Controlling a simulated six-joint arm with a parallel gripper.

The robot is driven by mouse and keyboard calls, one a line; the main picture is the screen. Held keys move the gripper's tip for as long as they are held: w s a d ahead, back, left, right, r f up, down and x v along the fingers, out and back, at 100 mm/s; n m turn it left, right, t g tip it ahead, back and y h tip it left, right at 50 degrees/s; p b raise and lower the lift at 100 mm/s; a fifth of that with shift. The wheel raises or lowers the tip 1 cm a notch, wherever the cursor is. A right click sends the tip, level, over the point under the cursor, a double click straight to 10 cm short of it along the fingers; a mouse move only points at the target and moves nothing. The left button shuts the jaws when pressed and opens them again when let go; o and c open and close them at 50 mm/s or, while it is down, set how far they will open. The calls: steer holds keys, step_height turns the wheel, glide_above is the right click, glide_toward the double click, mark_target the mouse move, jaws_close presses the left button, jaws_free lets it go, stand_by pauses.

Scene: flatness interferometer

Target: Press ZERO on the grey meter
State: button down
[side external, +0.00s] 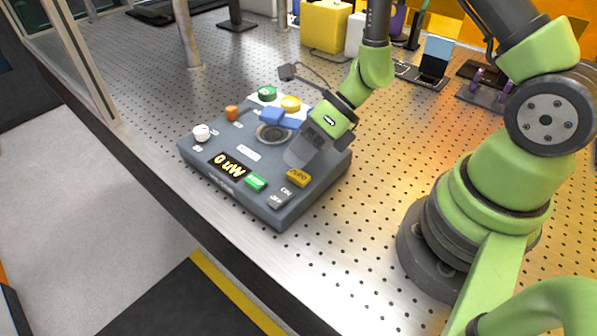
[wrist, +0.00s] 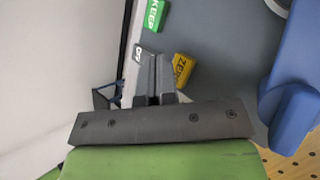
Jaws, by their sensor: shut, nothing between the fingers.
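The grey meter (side external: 215,165) lies on the perforated bench, with a lit display (side external: 227,165) that shows a 0 and a unit. Its yellow ZERO button (side external: 299,177) is near the front right corner; in the wrist view the button (wrist: 183,68) is just right of my fingers. My gripper (side external: 298,158) is shut and empty, pointing down over the meter behind the ZERO button in the side view. In the wrist view my fingertips (wrist: 153,57) lie between ZERO and a grey switch (wrist: 138,57). I cannot tell their height above the panel.
A green KEEP button (side external: 255,183) and the grey switch (side external: 279,197) sit near ZERO.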

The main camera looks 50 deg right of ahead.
mark_target(299, 172)
steer(key=shift+r, duration=2.5)
steer(key=shift+r, duration=0.15)
steer(key=s+d+r+n+t+h, duration=0.1)
steer(key=s+r+n+h, duration=0.2)
steer(key=n, duration=1.1)
steer(key=s+d+r+n+t+h, duration=0.2)
steer(key=s+r+n+h, duration=0.1)
steer(key=s+r+n, duration=0.6)
step_height(299, 172, up, 6)
steer(key=n, duration=0.4)
steer(key=shift+s+d+r+n, duration=0.2)
steer(key=shift+d+n, duration=0.1)
steer(key=shift+n, duration=0.1)
